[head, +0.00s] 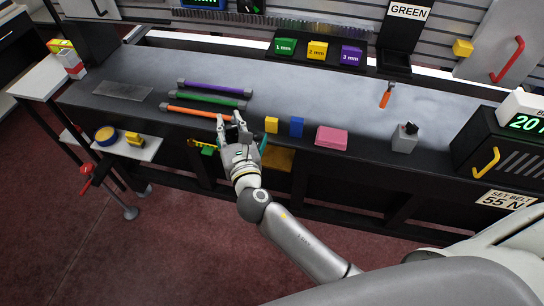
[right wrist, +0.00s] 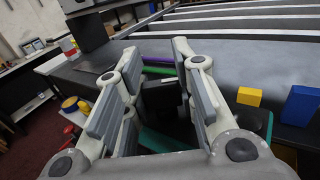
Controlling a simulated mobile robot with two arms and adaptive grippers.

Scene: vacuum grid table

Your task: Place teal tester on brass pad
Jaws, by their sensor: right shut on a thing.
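My right gripper (head: 229,121) is at the front edge of the table, its fingers pointing toward the tabletop. It is shut on the teal tester (right wrist: 165,142), which has a dark block-like part between the fingers in the right wrist view. Teal also shows beside the fingers in the head view (head: 263,144); the fingers hide much of the tester. A flat brass-coloured surface (head: 280,159), which looks like the brass pad, lies just right of the gripper at the table's front, below the tabletop. My left gripper is not in view.
Purple (head: 217,87), green (head: 208,98) and orange (head: 200,111) rods lie left of the gripper. The middle of the tabletop is clear.

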